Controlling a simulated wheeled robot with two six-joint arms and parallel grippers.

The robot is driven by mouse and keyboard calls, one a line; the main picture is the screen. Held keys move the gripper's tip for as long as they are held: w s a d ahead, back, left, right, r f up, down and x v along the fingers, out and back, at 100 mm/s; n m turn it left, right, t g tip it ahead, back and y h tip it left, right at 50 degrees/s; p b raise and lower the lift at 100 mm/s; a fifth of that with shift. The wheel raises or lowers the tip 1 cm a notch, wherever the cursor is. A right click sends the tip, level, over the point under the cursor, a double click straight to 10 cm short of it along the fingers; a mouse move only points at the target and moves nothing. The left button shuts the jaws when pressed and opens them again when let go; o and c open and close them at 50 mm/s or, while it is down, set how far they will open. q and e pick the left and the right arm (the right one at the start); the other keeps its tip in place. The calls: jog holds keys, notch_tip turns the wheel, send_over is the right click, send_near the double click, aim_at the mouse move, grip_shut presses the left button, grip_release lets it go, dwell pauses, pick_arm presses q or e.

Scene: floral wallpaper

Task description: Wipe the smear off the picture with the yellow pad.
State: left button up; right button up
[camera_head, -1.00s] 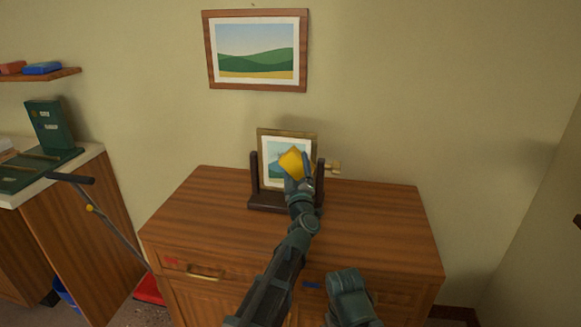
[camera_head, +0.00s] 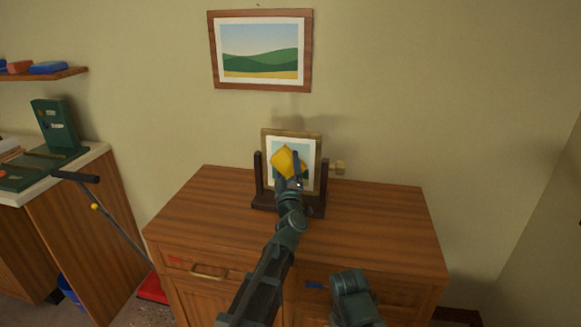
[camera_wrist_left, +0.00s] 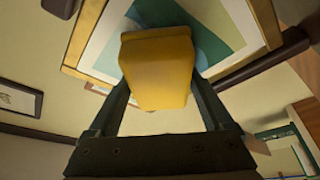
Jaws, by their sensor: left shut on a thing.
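The framed picture (camera_head: 308,145) stands upright in a dark wooden stand (camera_head: 258,175) on the cabinet top. It also shows in the left wrist view (camera_wrist_left: 215,22), with blue, green and pale areas. My left gripper (camera_head: 289,178) is shut on the yellow pad (camera_head: 287,160), in front of the picture's middle. In the left wrist view the pad (camera_wrist_left: 157,70) sits between the fingers, over the picture; I cannot tell whether it touches. I make out no smear; the pad hides part of the picture. A part of my right arm shows low in the head view, its gripper not distinguishable.
The wooden cabinet (camera_head: 385,225) has clear top on both sides of the stand. A landscape picture (camera_head: 262,50) hangs on the wall above. At left are a counter with a green device (camera_head: 55,125), a long-handled tool (camera_head: 120,225) and a wall shelf (camera_head: 45,74).

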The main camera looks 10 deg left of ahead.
aim_at(276, 166)
pick_arm(q)
jog(key=shift+w+a, duration=0.2)
jog(key=shift+a, duration=1.55)
jog(key=shift+a, duration=1.95)
jog(key=shift+s, duration=0.1)
jog(key=shift+s+a, duration=0.15)
jog(key=shift+s, duration=2.75)
jog(key=s, duration=0.3)
